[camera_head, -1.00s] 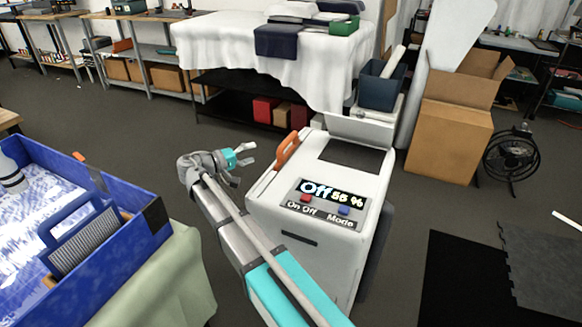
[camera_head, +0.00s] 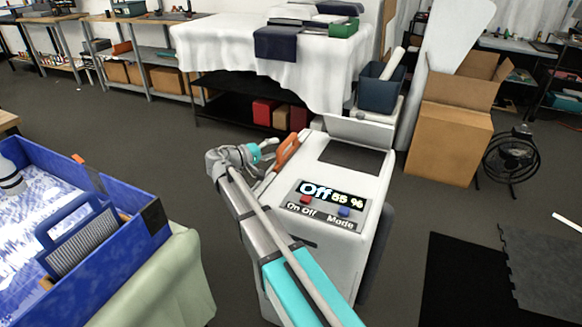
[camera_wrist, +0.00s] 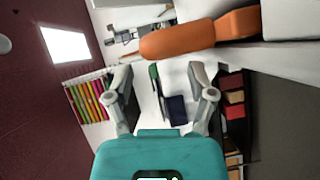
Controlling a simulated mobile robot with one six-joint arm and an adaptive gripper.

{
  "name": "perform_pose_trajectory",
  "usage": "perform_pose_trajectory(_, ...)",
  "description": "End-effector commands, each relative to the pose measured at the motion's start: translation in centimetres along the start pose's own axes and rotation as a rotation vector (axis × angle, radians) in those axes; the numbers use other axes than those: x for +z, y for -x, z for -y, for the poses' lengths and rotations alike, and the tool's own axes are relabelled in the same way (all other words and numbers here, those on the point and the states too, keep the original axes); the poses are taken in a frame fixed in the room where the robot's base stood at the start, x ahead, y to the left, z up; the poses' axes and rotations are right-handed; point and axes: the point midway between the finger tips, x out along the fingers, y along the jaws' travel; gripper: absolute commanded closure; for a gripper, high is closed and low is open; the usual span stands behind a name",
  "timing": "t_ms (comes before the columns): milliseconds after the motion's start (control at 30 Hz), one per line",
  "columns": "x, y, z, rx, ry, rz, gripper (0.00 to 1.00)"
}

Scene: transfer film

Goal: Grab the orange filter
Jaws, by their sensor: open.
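The orange filter (camera_head: 287,150) shows as an orange handle at the left edge of the top of a white machine (camera_head: 365,172). In the wrist view the orange handle (camera_wrist: 200,34) lies across the upper part, beyond and above the fingertips. My gripper (camera_head: 266,152) is just left of the handle in the head view. In the wrist view my gripper (camera_wrist: 158,78) has its two fingers spread apart with nothing between them. Whether a finger touches the handle cannot be told. The rest of the filter is hidden inside the machine.
The machine's panel (camera_head: 325,204) reads Off and 55 %, with a red and a blue button. A blue bin (camera_head: 152,217) holding a grey pleated filter with a blue frame (camera_head: 80,240) stands at the left. A cloth-covered table (camera_head: 225,45) is behind.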

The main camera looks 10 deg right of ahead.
Motion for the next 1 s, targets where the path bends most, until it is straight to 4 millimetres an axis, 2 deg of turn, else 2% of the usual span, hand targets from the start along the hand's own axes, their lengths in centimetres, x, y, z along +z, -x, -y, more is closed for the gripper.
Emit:
perform_pose_trajectory(467, 0.0, -0.5, -0.1, 0.0, 0.0, 0.0, 0.29)
perform_pose_trajectory(833, 0.0, -4.2, -0.4, 0.0, 0.0, 0.002, 0.29)
perform_pose_trajectory(1000, -0.1, -5.2, -0.4, 0.0, 0.0, -0.001, 0.29)
